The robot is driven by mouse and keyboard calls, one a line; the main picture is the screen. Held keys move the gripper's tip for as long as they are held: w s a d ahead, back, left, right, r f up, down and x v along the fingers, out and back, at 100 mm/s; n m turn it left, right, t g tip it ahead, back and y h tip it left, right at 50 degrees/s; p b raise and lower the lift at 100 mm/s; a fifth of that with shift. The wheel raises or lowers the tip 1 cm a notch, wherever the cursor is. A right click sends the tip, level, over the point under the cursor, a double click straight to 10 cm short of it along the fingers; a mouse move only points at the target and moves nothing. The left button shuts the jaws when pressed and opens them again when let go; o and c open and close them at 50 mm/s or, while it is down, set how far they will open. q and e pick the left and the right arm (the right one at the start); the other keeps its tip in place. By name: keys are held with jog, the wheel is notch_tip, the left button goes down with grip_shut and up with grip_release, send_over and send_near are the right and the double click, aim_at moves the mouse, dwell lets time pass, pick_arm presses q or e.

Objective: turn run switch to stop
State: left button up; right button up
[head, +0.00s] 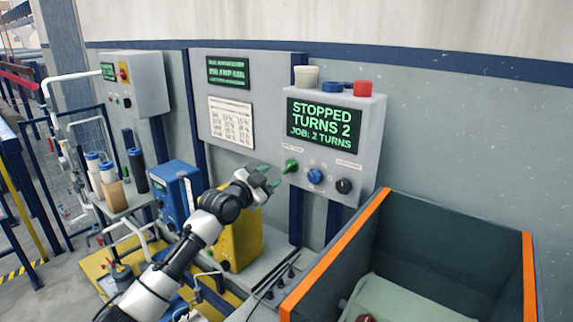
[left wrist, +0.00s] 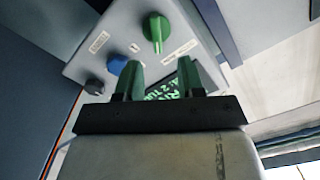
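The grey control box (head: 363,134) on the wall has a screen (head: 323,122) reading "STOPPED TURNS 2 JOB: 2 TURNS". Below it are a green knob (head: 291,166), a blue knob (head: 315,176) and a black knob (head: 344,186); their labels are too small to read, so I cannot tell which is the run switch. My left gripper (head: 271,178) is just left of and below the green knob. In the left wrist view its two fingers (left wrist: 160,78) are apart with nothing between them, and the green knob (left wrist: 157,30) is beyond the fingertips, apart from them. My right gripper is out of view.
A dark bin with orange edges (head: 350,238) stands at the lower right. A white cup, a blue ring and a red block (head: 362,88) sit on top of the box. A yellow housing (head: 238,240) and blue box (head: 176,192) are behind my left arm.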

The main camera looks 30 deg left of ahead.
aim_at(287, 169)
pick_arm(q)
jog(key=w, duration=0.4)
jog(key=shift+w+d+p, duration=0.2)
jog(key=shift+d+p, duration=0.05)
jog(key=shift+p, duration=0.1)
jog(key=w, duration=0.3)
jog(key=shift+w+d+f, duration=0.1)
jog(key=shift+d+f, duration=0.05)
jog(key=shift+f, duration=0.1)
jog(key=shift+w, duration=0.1)
jog(key=shift+c, duration=0.6)
jog(key=c, duration=0.5)
grip_shut()
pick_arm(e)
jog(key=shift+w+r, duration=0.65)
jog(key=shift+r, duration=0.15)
